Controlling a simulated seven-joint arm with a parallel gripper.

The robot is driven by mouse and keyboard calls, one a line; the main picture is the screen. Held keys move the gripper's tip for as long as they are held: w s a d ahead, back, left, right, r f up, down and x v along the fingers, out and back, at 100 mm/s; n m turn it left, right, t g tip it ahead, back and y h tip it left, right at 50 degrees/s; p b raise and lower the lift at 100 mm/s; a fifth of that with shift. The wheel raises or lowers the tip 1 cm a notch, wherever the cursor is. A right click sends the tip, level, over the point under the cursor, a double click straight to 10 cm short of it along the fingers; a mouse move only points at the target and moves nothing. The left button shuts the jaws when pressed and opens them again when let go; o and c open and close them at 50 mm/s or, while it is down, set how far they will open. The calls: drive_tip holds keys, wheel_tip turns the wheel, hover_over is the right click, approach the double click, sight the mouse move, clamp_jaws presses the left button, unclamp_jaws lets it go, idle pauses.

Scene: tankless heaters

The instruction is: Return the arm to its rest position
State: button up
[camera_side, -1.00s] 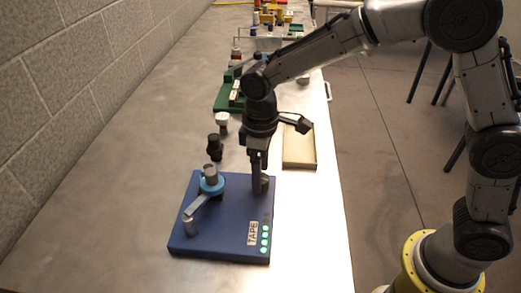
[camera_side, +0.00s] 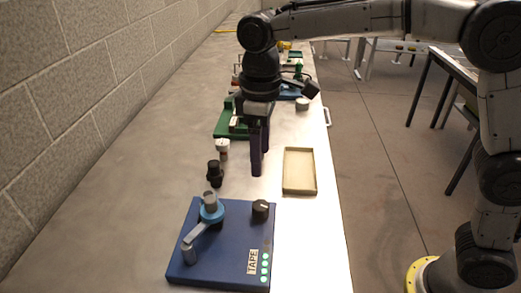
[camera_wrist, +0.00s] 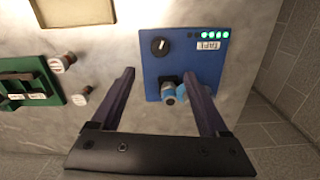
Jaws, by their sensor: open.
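My gripper (camera_side: 259,172) is open and empty in the side view, pointing down above the table, just behind the blue TAPE board. In the wrist view its two fingers (camera_wrist: 165,95) are spread wide with nothing between them. The blue TAPE board (camera_side: 225,268) lies on the table with a black knob (camera_side: 260,208), a blue-and-grey valve with a grey lever (camera_side: 207,230) and a column of lit green lights. The board also shows in the wrist view (camera_wrist: 160,68), with the black knob (camera_wrist: 160,46) clear of the fingers.
A shallow beige tray (camera_side: 300,188) lies right of my gripper. A black fitting (camera_side: 214,175) and a white-topped fitting (camera_side: 222,147) stand to its left. A green board (camera_side: 228,122) and other boards lie farther back. A block wall (camera_side: 60,110) bounds the left side.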

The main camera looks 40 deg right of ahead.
drive_tip(key=shift+d, duration=0.1)
drive_tip(key=s+d+r+m+t, duration=0.3)
drive_tip(key=s+d+r, duration=0.55)
drive_tip(key=d, duration=0.35)
drive_tip(key=s+d+f+m+t, duration=0.1)
drive_tip(key=s+d+f+m, duration=0.1)
drive_tip(key=s+f, duration=0.2)
drive_tip(key=s+d+f+m+t, duration=0.1)
drive_tip(key=s+f, duration=0.4)
drive_tip(key=s, duration=0.5)
drive_tip(key=shift+d+f+m+t, duration=0.3)
drive_tip(key=shift+d+m, duration=0.5)
drive_tip(key=shift+d, duration=0.45)
drive_tip(key=shift+r, duration=0.1)
drive_tip(key=shift+c, duration=0.2)
